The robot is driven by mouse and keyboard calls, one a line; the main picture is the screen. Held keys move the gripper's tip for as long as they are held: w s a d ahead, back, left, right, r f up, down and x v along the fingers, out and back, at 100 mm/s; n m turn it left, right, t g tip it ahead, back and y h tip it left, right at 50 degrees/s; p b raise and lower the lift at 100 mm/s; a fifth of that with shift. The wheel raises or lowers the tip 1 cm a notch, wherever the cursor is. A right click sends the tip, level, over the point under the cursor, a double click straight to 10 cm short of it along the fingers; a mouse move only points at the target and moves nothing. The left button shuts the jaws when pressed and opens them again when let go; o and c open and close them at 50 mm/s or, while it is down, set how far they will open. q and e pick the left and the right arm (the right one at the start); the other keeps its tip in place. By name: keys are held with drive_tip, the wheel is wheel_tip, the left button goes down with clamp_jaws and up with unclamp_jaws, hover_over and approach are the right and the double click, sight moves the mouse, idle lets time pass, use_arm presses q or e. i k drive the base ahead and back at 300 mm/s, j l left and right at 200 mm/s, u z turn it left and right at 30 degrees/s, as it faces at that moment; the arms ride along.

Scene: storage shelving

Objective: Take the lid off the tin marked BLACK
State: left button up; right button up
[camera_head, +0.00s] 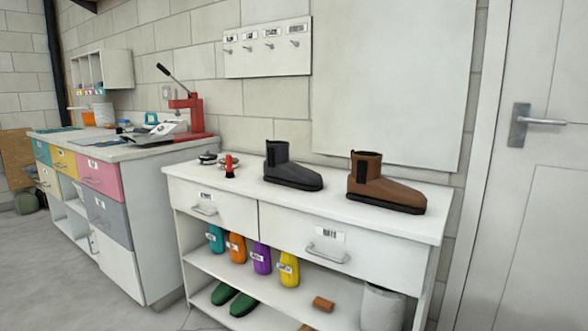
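A small, low round item that looks like a tin (208,158) sits near the left end of the white cabinet top (336,204). It is dark with a pale rim. A second low round item (236,160) is just right of it, partly hidden behind a small red and black upright object (229,168). Both are too small for me to read any marking, so I cannot tell which is marked BLACK or whether a lid is on. Neither of my grippers is in view.
A dark grey boot (292,168) and a brown boot (384,186) stand on the cabinet top. Several coloured bottles (262,258), green shoes (243,305) and a white bin (382,309) are below. A workbench with a red press (188,115) is left; open floor (65,285) lies before it.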

sight(208, 156)
drive_tip(key=i+j, duration=0.2)
drive_tip(key=j, duration=0.15)
drive_tip(key=i+j, duration=0.2)
drive_tip(key=j, duration=0.15)
drive_tip(key=i+j+z, duration=0.1)
drive_tip(key=i+j, duration=0.15)
drive_tip(key=j, duration=0.15)
drive_tip(key=i+j, duration=0.2)
drive_tip(key=j, duration=0.15)
drive_tip(key=i+j, duration=0.15)
drive_tip(key=j, duration=0.25)
drive_tip(key=i+j, duration=0.2)
drive_tip(key=j, duration=0.15)
drive_tip(key=i+z, duration=0.05)
